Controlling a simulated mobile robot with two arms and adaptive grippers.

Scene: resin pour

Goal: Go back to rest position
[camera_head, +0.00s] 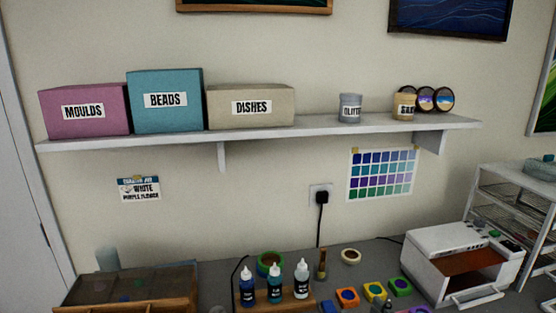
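Neither of my grippers shows in the head view, and no part of my arms can be made out. The view takes in a wall with a white shelf (260,134) and, below it, a grey worktop (215,279) that is cut off by the bottom edge. Three small dropper bottles, a dark blue one (247,288), a teal one (274,284) and a clear one (301,280), stand in a wooden holder (262,302) on the worktop.
Pink (84,112), teal (165,101) and beige (250,106) boxes and jars stand on the shelf. A white machine (460,258) with an open front sits right. A wooden case (125,288) sits left. Several colourful small pots (374,291) lie in between.

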